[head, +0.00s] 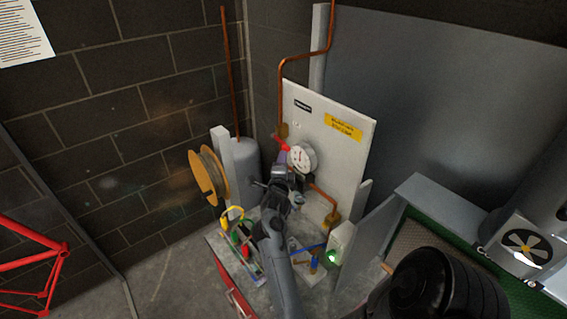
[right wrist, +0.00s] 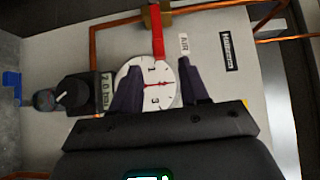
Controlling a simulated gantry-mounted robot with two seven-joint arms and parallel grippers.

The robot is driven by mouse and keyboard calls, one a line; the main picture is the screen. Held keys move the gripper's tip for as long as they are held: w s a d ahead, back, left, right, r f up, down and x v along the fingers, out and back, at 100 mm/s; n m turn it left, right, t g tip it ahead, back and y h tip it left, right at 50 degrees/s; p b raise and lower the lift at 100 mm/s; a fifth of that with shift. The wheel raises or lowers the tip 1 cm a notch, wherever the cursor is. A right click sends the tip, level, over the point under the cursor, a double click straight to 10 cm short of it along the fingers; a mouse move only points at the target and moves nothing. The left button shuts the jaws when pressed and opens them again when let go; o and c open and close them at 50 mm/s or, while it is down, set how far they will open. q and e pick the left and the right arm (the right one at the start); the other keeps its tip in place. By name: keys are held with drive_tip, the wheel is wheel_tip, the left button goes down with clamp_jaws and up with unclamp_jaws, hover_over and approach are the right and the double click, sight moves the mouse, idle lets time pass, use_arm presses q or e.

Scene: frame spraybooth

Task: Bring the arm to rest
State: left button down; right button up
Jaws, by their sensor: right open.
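My right arm reaches up from the bottom of the head view to a white panel (head: 345,124). My right gripper (head: 284,168) is in front of the panel's lower left part, beside a round white gauge (head: 303,157). In the right wrist view the gripper (right wrist: 160,72) is open, with its two dark fingers apart and nothing between them. The gauge (right wrist: 150,92) shows behind and between the fingers. A red lever (right wrist: 157,32) on a brass valve lies just beyond the fingertips; I cannot tell if they touch. My left gripper is not in view.
A black knob (right wrist: 73,93) sits beside the gauge. Copper pipe (head: 283,85) runs along the panel. A hose reel (head: 208,176) and grey cylinder (head: 259,163) stand left. A cluttered bench (head: 312,273) is below. A red frame (head: 30,250) is far left.

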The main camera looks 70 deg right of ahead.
drive_tip(key=w+a+f+n+t+y+p, duration=0.2)
drive_tip(key=a+f+n+t+y, duration=0.3)
drive_tip(key=a+n, duration=0.65)
drive_tip(key=w+a+f+n+t+y+p, duration=0.1)
drive_tip(key=w+a+n+t+y+p, duration=0.15)
drive_tip(key=a+n+y, duration=0.9)
drive_tip(key=s+a+f+n+g, duration=0.1)
drive_tip(key=s+a+n, duration=0.3)
drive_tip(key=a, duration=0.4)
drive_tip(key=s+a+f+n+g, duration=0.2)
drive_tip(key=s+a+n+g, duration=0.2)
drive_tip(key=a, duration=0.5)
drive_tip(key=s+a+f+n+g+y+p, duration=0.1)
drive_tip(key=s+a+n+g, duration=0.1)
drive_tip(key=s+a+n, duration=0.2)
drive_tip(key=s+a, duration=0.2)
drive_tip(key=a, duration=0.2)
drive_tip(key=shift+s+a+f+g, duration=0.25)
drive_tip(key=shift+s+a+g, duration=0.1)
drive_tip(key=shift+s+a, duration=0.05)
